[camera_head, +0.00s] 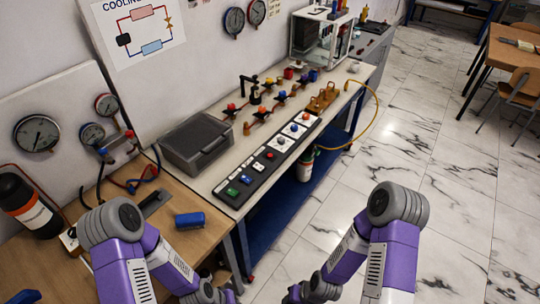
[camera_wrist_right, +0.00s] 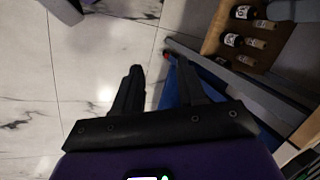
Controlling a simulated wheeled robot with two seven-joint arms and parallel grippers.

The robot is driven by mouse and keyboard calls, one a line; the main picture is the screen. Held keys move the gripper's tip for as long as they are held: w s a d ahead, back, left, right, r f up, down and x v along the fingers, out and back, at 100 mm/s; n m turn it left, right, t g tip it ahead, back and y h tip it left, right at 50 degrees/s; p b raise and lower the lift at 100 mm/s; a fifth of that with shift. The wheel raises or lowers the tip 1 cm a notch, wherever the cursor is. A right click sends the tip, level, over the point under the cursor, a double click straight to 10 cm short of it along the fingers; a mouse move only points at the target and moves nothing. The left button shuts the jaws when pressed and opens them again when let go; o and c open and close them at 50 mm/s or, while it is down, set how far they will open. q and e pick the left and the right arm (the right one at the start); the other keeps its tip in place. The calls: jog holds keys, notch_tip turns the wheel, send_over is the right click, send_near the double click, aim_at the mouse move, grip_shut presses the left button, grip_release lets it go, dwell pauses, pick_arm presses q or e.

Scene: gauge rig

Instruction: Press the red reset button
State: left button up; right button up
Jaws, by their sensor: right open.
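The red button (camera_head: 269,155) sits in the middle of a long dark control strip (camera_head: 227,199) along the front edge of the bench. My right gripper (camera_wrist_right: 160,85) is open and empty in the right wrist view, over the floor and a blue surface, with no button in that view. In the head view both forearms reach down to the bottom edge, short of the strip. My left gripper's fingers do not show.
A grey case (camera_head: 197,143) lies behind the strip. Valves with coloured knobs (camera_head: 231,109) and a brass block (camera_head: 322,97) stand farther along the bench. A yellow hose (camera_head: 375,112) hangs off the bench.

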grip_shut()
dwell(1.4)
